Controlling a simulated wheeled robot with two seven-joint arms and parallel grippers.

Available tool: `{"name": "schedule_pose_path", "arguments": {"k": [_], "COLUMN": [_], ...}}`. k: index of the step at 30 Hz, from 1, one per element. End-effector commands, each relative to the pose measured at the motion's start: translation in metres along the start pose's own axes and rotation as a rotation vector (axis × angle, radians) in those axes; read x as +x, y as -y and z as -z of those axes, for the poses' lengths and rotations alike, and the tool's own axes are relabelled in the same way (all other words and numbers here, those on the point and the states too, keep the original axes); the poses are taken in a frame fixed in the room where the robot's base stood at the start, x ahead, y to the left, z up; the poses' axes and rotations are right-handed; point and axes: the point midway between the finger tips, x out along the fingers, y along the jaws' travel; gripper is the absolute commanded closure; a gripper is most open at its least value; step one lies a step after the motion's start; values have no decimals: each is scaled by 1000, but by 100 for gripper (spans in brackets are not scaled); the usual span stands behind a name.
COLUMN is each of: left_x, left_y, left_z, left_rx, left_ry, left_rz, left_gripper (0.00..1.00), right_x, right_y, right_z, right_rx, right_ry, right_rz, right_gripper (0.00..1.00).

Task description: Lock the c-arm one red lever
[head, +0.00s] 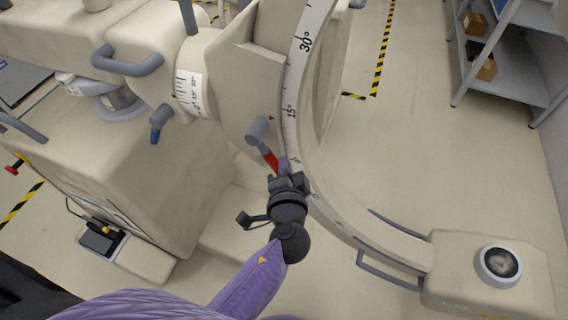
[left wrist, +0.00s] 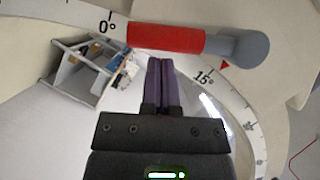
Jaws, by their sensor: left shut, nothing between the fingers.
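The red lever (head: 269,158) sits on the side of the C-arm, with a grey round hub (head: 257,131) at its upper end. In the left wrist view the red lever (left wrist: 166,39) lies across the top, its grey hub (left wrist: 242,47) at the right. My left gripper (head: 284,168) is at the lower end of the lever in the head view. Its purple fingers (left wrist: 159,72) are shut and empty, with their tips just below the red part in the wrist view. I cannot tell whether they touch it. My right gripper is not in view.
The curved C-arm scale (head: 291,100) runs beside the lever, with its end housing (head: 488,275) at lower right. A grey-blue handle (head: 128,62) and a small blue knob (head: 160,120) stick out at left. A shelf (head: 505,50) stands at upper right; floor before it is clear.

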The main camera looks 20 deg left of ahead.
Motion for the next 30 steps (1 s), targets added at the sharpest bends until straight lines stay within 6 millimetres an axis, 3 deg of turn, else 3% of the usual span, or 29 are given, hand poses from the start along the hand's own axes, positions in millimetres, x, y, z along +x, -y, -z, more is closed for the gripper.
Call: {"name": "schedule_pose_path", "arguments": {"k": [20,30], "left_x": [5,12], "left_y": [-5,-12], "left_z": [-10,-26], "left_rx": [116,287], "left_ry": [1,2], "left_rz": [54,135], "left_gripper": [100,100], "right_x": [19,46], "right_y": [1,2], "right_z": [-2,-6], "right_rx": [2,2], "right_ry": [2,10], "right_rz": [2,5], "right_gripper": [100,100]}}
